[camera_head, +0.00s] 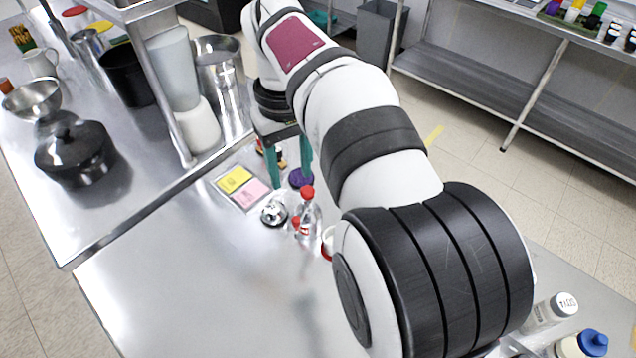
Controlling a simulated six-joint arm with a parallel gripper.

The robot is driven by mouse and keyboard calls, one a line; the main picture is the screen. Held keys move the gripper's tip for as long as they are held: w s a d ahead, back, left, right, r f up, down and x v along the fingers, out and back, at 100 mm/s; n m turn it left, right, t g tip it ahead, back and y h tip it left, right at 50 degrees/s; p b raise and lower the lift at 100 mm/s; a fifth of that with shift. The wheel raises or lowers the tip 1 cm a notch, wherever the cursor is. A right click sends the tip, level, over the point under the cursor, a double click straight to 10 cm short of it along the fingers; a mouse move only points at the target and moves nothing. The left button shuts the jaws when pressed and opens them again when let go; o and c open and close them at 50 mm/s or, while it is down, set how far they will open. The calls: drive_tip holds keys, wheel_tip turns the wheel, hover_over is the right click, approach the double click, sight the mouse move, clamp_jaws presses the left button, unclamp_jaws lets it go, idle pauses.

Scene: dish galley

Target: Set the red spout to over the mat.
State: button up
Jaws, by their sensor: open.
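I cannot make out a red spout for certain. A small white thing with a red edge (327,244) shows at the left side of my arm, mostly hidden behind it. Just left of it on the metal counter stands a clear bottle with a red cap (307,194). No mat can be made out with certainty. My arm crosses the middle and right of the view and covers much of the counter.
A silver bell-like thing (274,213) and a board with yellow and pink notes (242,187) lie near the bottle. Bottles (553,309) stand lower right. The counter's front left is clear.

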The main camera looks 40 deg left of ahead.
sight(296, 218)
wheel_tip(296, 218, down, 13)
drive_tip(key=shift+f, duration=0.1)
clamp_jaws()
drive_tip(key=shift+w, duration=0.1)
idle(1.3)
